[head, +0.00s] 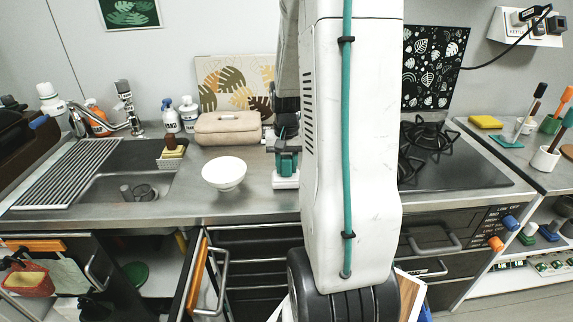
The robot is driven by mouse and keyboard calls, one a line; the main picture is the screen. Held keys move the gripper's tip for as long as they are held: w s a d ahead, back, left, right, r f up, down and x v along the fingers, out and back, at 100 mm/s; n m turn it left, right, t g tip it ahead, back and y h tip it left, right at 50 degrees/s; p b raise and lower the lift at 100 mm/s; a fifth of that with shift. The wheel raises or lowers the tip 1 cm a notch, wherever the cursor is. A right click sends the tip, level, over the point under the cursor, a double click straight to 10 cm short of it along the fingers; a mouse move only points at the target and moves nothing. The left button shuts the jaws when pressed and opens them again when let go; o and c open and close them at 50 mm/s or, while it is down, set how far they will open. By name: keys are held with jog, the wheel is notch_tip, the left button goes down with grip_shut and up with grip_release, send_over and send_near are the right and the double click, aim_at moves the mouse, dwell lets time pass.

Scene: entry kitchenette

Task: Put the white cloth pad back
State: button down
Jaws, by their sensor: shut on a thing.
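My gripper (287,168), with teal parts, points down over the steel counter just left of my white arm column. It is shut on a small white thing that looks like the white cloth pad (285,182). The pad is at or just above the counter surface; I cannot tell whether it touches. The fingers cover its upper part, and my arm hides the area to its right.
A white bowl (224,173) stands close to the left of the gripper, with a beige case (227,128) behind it. The sink (125,187) is farther left. A black gas hob (440,160) is right of my arm. A drawer or door with an orange edge (197,272) stands open below.

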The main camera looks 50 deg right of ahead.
jog(key=shift+f, duration=0.1)
jog(key=c, duration=1.1)
grip_release()
jog(key=shift+o, duration=0.2)
